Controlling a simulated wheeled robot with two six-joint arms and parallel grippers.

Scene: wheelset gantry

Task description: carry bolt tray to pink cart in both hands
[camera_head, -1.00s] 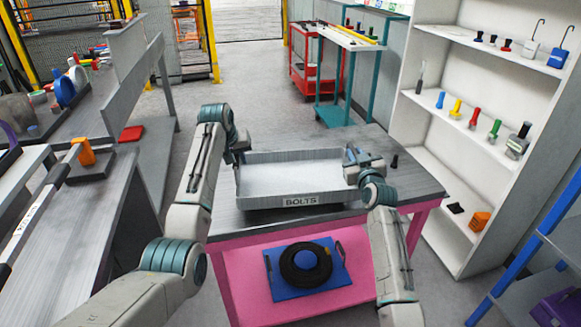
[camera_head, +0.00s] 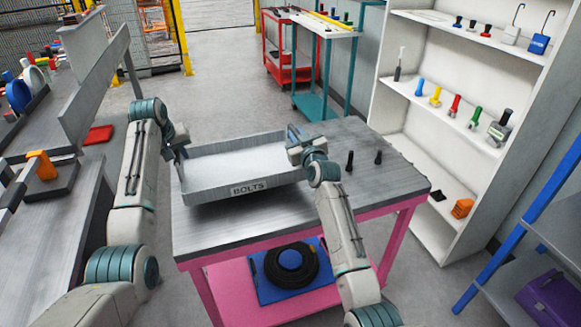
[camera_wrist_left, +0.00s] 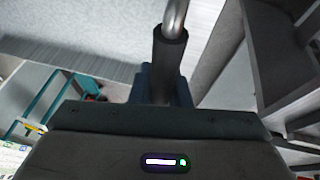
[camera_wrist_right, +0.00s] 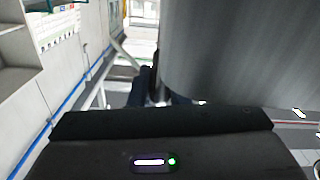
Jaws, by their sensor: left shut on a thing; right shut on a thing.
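The bolt tray (camera_head: 245,160) is a shallow grey metal tray with a BOLTS label on its front. It looks roughly level over the left part of the top of the pink cart (camera_head: 235,228); I cannot tell whether it touches that top. My left gripper (camera_head: 178,150) is shut on the tray's left end. The left wrist view shows a dark-sleeved metal handle (camera_wrist_left: 171,45) at the jaws. My right gripper (camera_head: 298,143) is shut on the tray's right end. In the right wrist view the tray's grey wall (camera_wrist_right: 230,50) fills the upper right and the grip is mostly hidden.
Two dark upright pieces (camera_head: 350,161) stand on the cart top right of the tray. A blue mat (camera_head: 322,252) with a black ring lies on its lower shelf. A white shelf unit (camera_head: 392,140) stands right, a grey bench (camera_head: 60,215) left. Floor behind the cart is clear.

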